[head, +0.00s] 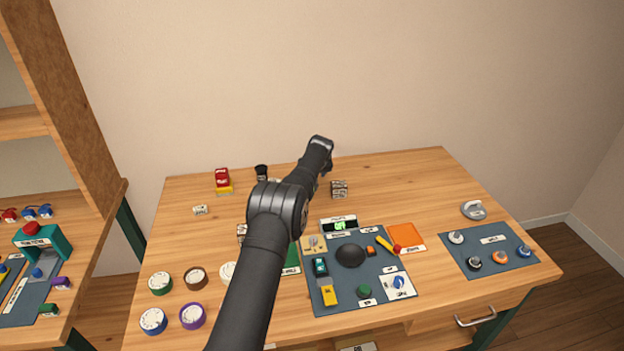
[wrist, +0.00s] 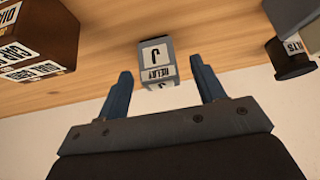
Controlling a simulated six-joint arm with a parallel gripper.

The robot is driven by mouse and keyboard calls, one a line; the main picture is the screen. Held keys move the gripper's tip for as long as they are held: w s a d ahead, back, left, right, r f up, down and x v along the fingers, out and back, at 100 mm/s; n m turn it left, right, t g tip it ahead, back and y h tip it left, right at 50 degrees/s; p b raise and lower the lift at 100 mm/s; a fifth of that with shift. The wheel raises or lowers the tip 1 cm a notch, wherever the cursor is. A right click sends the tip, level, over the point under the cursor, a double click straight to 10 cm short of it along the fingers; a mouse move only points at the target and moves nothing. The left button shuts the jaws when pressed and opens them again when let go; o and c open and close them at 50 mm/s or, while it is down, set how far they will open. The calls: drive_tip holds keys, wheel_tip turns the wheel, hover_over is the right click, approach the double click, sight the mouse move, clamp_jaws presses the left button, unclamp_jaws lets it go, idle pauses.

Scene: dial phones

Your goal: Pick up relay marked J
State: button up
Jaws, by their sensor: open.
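The relay marked J (wrist: 156,58) is a small grey block with white labels reading "J" and "RELAY". In the wrist view it sits on the wooden table, upper middle, just beyond and between the fingertips of my gripper (wrist: 162,80). The fingers are apart, one on each side, with nothing held between them. Whether either finger touches the relay I cannot tell. In the head view my arm reaches over the table toward its back edge, and I cannot make out the fingertips or the relay there.
A brown labelled block (wrist: 38,45) stands left in the wrist view. A black spool-like item (wrist: 290,58) stands right. In the head view, a blue panel with controls (head: 322,300) lies front centre, and several round dials (head: 153,320) lie front left. The back right of the table (head: 410,180) is clear.

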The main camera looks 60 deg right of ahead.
drive_tip(key=c, duration=1.1)
